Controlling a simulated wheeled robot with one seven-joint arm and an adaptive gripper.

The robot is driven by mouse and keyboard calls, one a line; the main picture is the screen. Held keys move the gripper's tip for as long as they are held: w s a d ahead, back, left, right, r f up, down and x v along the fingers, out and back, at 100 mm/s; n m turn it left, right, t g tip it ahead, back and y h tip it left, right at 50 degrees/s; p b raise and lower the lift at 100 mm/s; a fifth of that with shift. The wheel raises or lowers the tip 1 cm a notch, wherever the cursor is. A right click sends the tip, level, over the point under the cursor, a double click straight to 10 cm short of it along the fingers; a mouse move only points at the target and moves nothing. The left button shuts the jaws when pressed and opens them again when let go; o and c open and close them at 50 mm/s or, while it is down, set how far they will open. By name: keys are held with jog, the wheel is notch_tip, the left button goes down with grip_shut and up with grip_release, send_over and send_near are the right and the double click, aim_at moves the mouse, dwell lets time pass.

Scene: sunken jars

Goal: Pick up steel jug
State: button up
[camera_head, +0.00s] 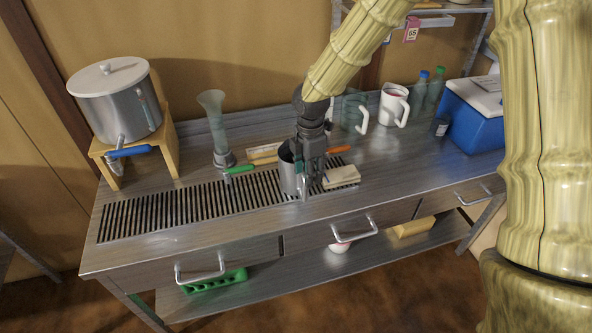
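The steel jug (288,172) stands on the slatted drain grate, near its right end. It is a small grey metal vessel, and its right side is hidden behind my gripper. My gripper (307,185) points down at the jug's right side, with its fingers low around the jug's rim and wall. The fingers overlap the jug in this view. I cannot tell whether they are closed on it or only beside it.
A cream block (341,177) lies just right of the gripper. Behind are a green-handled tool (240,169), an orange-handled tool (339,149), a tall glass vessel (217,130) and white mugs (394,104). A large pot (116,103) stands left; a blue cooler (472,117) stands right.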

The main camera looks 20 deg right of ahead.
aim_at(298, 176)
jog(key=shift+w+f, duration=0.35)
jog(key=shift+f, duration=0.1)
jog(key=shift+s+a+f+p, duration=0.2)
jog(key=shift+s+f+p, duration=0.3)
jog(key=shift+f+p, duration=0.05)
jog(key=f, duration=0.3)
jog(key=shift+w+a+p, duration=0.1)
jog(key=shift+w+p, duration=0.15)
jog(key=shift+p, duration=0.15)
jog(key=shift+s+f, duration=0.15)
jog(key=shift+f, duration=0.15)
jog(key=shift+c, duration=0.3)
grip_shut()
